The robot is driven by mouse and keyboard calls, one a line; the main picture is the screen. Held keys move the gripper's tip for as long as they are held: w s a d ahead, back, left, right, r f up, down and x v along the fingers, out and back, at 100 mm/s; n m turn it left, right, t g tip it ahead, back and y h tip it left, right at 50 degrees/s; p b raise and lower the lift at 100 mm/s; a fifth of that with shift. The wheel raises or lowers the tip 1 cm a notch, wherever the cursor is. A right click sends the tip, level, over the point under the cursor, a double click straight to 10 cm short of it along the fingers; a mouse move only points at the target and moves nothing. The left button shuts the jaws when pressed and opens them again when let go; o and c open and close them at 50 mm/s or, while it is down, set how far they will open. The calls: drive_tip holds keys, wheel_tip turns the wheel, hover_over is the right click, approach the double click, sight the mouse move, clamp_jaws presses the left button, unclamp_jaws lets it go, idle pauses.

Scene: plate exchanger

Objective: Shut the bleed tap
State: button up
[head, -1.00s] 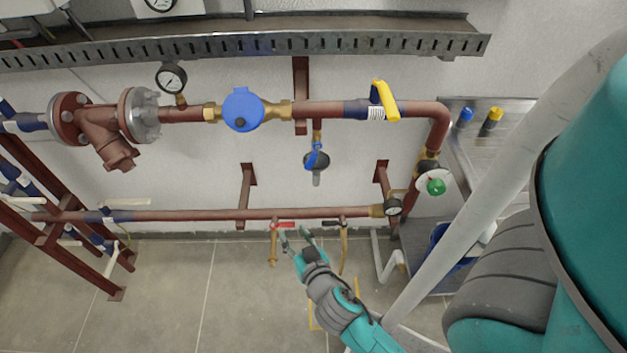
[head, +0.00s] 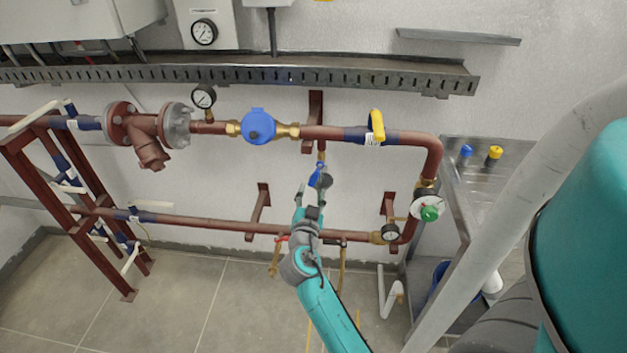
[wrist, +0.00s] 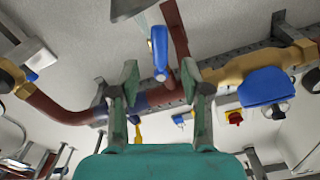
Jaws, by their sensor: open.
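The bleed tap appears to be the small tap with a blue lever (head: 316,177) on a short branch under the upper brown pipe. In the wrist view, the blue lever (wrist: 160,52) shows ahead of the fingers, near the picture's top middle. A thin pale streak, like water, runs beside it toward a grey cone (wrist: 128,8). My gripper (head: 313,191) is open, just below and around the tap in the head view. Its fingers (wrist: 160,95) stand apart in the wrist view with nothing between their tips. Contact with the lever cannot be seen.
The upper pipe (head: 340,133) carries a blue round meter (head: 258,127) and a yellow lever (head: 377,124). The lower pipe (head: 190,221) runs behind my gripper, with red-handled and black-handled taps (head: 332,241). A steel sink bench (head: 448,190) stands at right.

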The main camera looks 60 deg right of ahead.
sight(314, 180)
drive_tip(key=x, duration=0.7)
drive_tip(key=shift+c, duration=0.3)
clamp_jaws()
